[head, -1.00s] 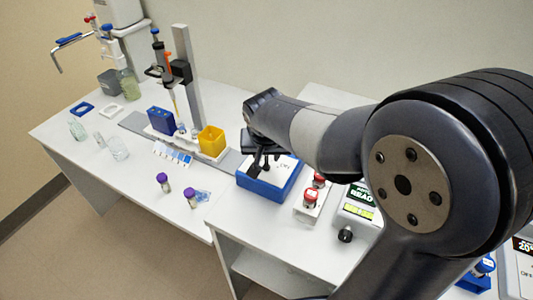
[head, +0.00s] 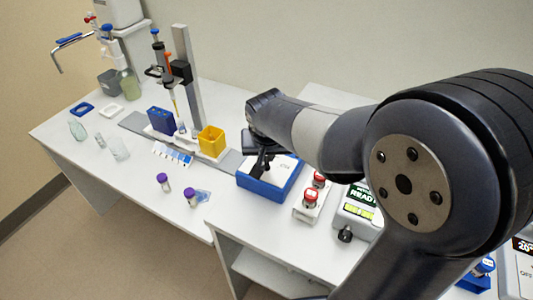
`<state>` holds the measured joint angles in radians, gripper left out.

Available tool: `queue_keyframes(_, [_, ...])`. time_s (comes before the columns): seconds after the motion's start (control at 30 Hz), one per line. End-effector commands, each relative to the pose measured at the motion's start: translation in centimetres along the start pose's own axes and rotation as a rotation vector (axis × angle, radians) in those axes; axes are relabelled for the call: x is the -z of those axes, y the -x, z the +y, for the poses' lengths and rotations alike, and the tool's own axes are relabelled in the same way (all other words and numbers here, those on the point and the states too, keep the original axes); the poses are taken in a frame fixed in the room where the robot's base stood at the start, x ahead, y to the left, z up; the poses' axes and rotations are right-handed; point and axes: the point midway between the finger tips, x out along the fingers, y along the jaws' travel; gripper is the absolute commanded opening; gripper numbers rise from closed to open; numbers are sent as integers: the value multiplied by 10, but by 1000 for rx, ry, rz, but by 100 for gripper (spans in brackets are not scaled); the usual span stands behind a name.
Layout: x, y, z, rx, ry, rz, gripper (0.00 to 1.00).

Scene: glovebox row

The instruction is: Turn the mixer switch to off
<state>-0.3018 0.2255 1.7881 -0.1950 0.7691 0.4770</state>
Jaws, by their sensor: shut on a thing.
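The mixer appears to be the blue box with a white top (head: 287,178) on the bench at the middle of the head view. Small dark lettering on its white top is too small to read with certainty. My gripper (head: 262,166) points down over the left part of that top. Its dark fingers are shut on the mixer switch, which the fingers hide, so its position cannot be read.
A yellow container (head: 211,141) and a pipette stand (head: 192,85) are left of the mixer. Two purple-capped vials (head: 190,195) stand near the front edge.

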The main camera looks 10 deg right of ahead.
Motion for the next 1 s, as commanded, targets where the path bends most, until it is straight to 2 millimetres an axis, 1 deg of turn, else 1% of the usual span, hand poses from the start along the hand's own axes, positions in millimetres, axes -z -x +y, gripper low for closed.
queue_keyframes(0.63, [0,-1,4,147,355,0,0])
queue_keyframes(0.8, [0,0,3,169,405,0,0])
queue_keyframes(1.0, [1,0,3,172,417,1,0])
